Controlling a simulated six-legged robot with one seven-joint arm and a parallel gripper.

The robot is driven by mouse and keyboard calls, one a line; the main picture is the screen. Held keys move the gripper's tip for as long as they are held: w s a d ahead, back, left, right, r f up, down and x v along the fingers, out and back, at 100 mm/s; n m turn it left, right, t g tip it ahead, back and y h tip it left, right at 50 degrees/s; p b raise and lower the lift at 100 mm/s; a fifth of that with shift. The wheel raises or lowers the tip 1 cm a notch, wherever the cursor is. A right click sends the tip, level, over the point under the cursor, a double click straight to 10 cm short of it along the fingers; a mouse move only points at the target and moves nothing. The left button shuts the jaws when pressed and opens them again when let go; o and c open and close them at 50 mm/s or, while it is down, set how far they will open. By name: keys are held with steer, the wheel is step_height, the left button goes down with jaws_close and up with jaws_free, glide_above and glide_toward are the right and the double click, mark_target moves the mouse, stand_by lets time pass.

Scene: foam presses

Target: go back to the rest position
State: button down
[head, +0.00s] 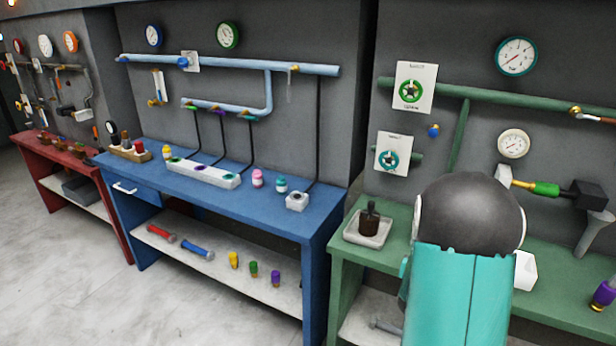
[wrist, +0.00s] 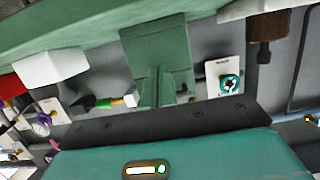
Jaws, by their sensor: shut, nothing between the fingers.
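My gripper (wrist: 165,125) shows at the bottom of the wrist view as a teal housing with a lit strip and a dark bolted front edge. It is shut and empty, apart from the things in front of it. In the head view my teal arm with its dark round joint hides the gripper and part of the green bench (head: 348,262). The wrist picture is upside down, with the green bench along its top (wrist: 80,28). A green block-like fixture (wrist: 155,50) stands in its middle.
A white tray (head: 378,238) with a dark bottle (head: 369,216) stands left of my arm. A blue bench (head: 235,205) and red bench (head: 70,160) stand left. The floor (head: 60,270) before them is clear.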

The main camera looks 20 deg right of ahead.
steer(key=w+a+r+n+y, duration=0.15)
steer(key=a+r+y, duration=0.35)
steer(key=a, duration=0.6)
steer(key=a+r+n+y, duration=0.3)
steer(key=a+r, duration=0.4)
steer(key=a, duration=0.5)
steer(key=s+a+r+n+g+y, duration=0.1)
steer(key=s+a+r+n+g, duration=0.1)
steer(key=s+a, duration=0.6)
steer(key=s+a+r+n+g+y, duration=0.2)
steer(key=s+a+r+n, duration=0.1)
steer(key=s+a, duration=0.4)
steer(key=s, duration=0.3)
steer(key=shift+s+a, duration=0.35)
